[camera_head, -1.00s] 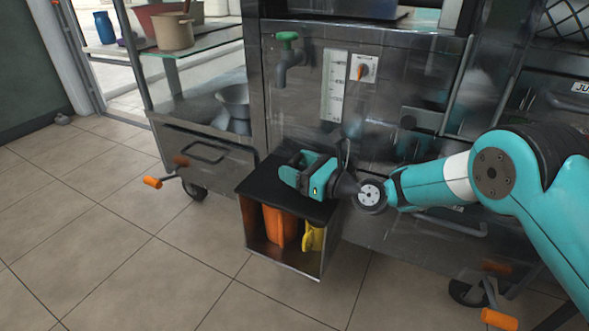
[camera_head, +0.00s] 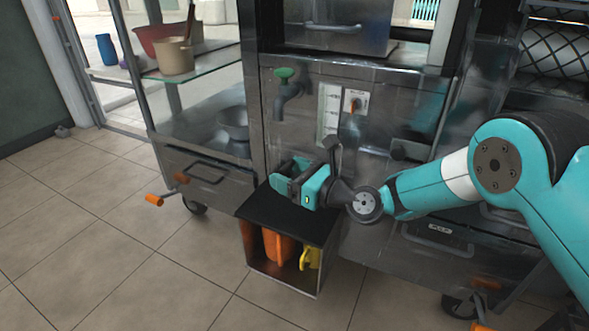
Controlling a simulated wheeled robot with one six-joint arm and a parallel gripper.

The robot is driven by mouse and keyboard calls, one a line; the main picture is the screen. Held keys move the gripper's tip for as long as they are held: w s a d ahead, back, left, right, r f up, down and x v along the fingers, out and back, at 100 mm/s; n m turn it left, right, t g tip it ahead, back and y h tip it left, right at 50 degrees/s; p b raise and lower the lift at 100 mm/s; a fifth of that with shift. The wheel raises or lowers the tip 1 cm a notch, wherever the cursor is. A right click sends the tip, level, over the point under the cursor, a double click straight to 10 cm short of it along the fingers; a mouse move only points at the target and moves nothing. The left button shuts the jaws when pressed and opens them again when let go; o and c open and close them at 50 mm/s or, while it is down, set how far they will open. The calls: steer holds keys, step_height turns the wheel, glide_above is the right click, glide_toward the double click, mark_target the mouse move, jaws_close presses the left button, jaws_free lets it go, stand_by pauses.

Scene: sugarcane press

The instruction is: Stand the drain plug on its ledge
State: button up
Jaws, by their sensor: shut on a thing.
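My gripper (camera_head: 284,182) is at the front of the steel press cart, above the black top (camera_head: 287,214) of a small open-fronted box. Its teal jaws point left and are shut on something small. The jaws hide that thing, which I take to be the drain plug; its shape and tilt cannot be made out. The jaws appear clear of the black top. I cannot tell for sure which surface is the plug's ledge.
A green-handled tap (camera_head: 286,88) juts from the steel panel above my gripper. The box holds an orange item (camera_head: 277,246) and a yellow item (camera_head: 310,257). A metal bowl (camera_head: 233,123) is on the left. Orange-ended levers (camera_head: 154,200) stick out low. The tiled floor is clear in front.

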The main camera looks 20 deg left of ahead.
steer(key=s+a+p, duration=0.1)
steer(key=s+p, duration=0.3)
steer(key=s, duration=1.3)
